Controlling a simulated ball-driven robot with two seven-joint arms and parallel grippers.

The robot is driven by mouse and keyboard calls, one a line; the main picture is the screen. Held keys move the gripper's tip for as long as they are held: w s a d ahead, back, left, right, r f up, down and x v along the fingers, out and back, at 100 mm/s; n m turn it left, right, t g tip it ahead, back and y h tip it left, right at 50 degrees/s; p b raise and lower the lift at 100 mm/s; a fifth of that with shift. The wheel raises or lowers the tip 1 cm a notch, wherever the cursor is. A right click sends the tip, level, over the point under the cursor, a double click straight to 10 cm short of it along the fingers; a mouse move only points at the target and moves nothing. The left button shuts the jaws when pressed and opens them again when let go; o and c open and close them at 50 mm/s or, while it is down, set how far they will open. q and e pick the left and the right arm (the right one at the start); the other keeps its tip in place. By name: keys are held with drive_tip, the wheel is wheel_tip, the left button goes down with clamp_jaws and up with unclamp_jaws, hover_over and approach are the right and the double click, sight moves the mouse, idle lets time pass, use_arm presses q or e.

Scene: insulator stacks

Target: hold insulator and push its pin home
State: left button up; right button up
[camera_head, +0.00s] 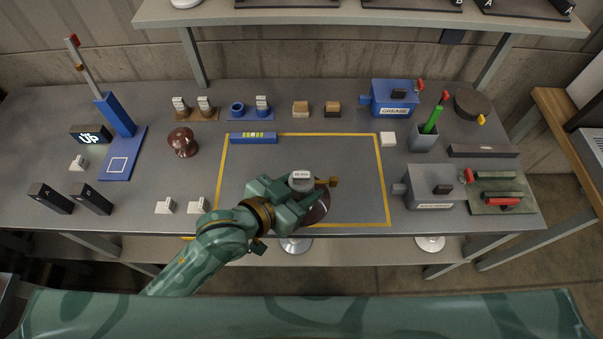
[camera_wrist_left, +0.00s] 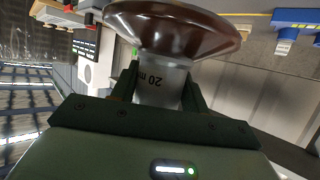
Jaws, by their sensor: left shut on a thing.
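A brown insulator disc (camera_head: 318,207) with a grey metal cap (camera_head: 301,177) is inside the yellow outline on the bench, near its front edge. My left gripper (camera_head: 300,200) is shut on the insulator at its cap. In the left wrist view the cap (camera_wrist_left: 162,85), marked "20 m…", sits between the fingers, below the glossy brown disc (camera_wrist_left: 175,30). A small brass-coloured piece (camera_head: 334,183) sticks out to the right of the cap; it looks like the pin, but how deep it sits I cannot tell. My right gripper is not in view.
A second brown insulator (camera_head: 182,142) stands left of the yellow outline (camera_head: 383,180). A blue level (camera_head: 253,138) lies along its back edge. A blue grease box (camera_head: 395,97) and a grey box (camera_head: 432,187) stand to the right.

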use_arm(q)
drive_tip(key=shift+r, duration=0.15)
drive_tip(key=shift+w+f+b, duration=1.8)
drive_tip(key=shift+w+f, duration=0.95)
drive_tip(key=shift+w, duration=0.25)
drive_tip(key=shift+w+f+b, duration=1.5)
drive_tip(key=shift+w+f, duration=0.25)
drive_tip(key=shift+w, duration=0.2)
drive_tip(key=shift+w+f+b, duration=1.75)
drive_tip(key=shift+w, duration=0.3)
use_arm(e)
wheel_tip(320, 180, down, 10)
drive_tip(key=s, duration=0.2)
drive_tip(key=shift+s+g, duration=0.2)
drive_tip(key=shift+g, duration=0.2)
use_arm(q)
drive_tip(key=shift+f, duration=0.15)
drive_tip(key=shift+s+f, duration=0.1)
drive_tip(key=shift+f, duration=0.05)
